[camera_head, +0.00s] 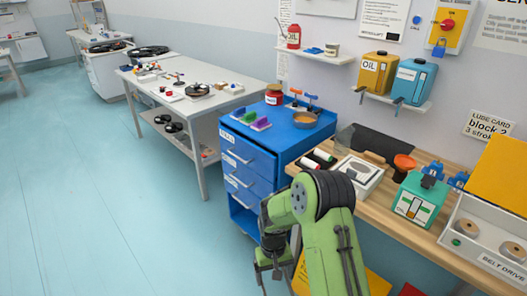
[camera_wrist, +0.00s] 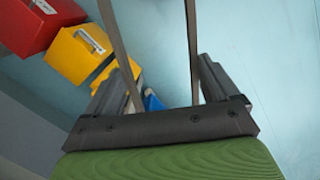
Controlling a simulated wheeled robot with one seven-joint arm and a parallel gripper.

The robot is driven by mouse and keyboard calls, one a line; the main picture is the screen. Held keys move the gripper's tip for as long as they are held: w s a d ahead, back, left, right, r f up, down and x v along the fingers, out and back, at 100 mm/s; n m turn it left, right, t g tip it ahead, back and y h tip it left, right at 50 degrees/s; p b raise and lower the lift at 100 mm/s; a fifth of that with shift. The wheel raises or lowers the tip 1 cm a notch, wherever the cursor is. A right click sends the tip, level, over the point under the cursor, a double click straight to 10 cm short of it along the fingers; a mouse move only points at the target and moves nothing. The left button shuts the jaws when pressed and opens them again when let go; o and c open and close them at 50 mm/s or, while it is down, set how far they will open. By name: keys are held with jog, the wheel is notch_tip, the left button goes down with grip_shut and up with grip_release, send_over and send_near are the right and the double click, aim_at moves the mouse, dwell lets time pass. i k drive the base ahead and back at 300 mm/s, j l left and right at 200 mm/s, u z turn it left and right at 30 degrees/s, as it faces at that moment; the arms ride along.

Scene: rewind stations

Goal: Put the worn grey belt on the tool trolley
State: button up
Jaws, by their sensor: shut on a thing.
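The tool trolley (camera_head: 262,128) is blue with labelled drawers and stands in the middle of the head view, left of the wooden workbench. My gripper (camera_head: 270,268) is low in front of the trolley and the bench end, well below the trolley top. In the wrist view my gripper (camera_wrist: 160,88) is shut on the worn grey belt (camera_wrist: 193,45). The belt shows as thin grey-brown strands running up out of the picture between the fingers. The pinched part is hard to see. I cannot make out the belt in the head view.
The wooden bench (camera_head: 383,222) carries a green box (camera_head: 420,198) and the belt drive (camera_head: 483,242). Red (camera_wrist: 38,22) and yellow (camera_wrist: 80,52) bins are below. Floor at left is clear.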

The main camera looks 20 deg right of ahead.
aim_at(268, 114)
jog(key=i+j+z, duration=0.35)
jog(key=i+j, duration=1.15)
jog(key=i+l, duration=0.05)
jog(key=i, duration=0.1)
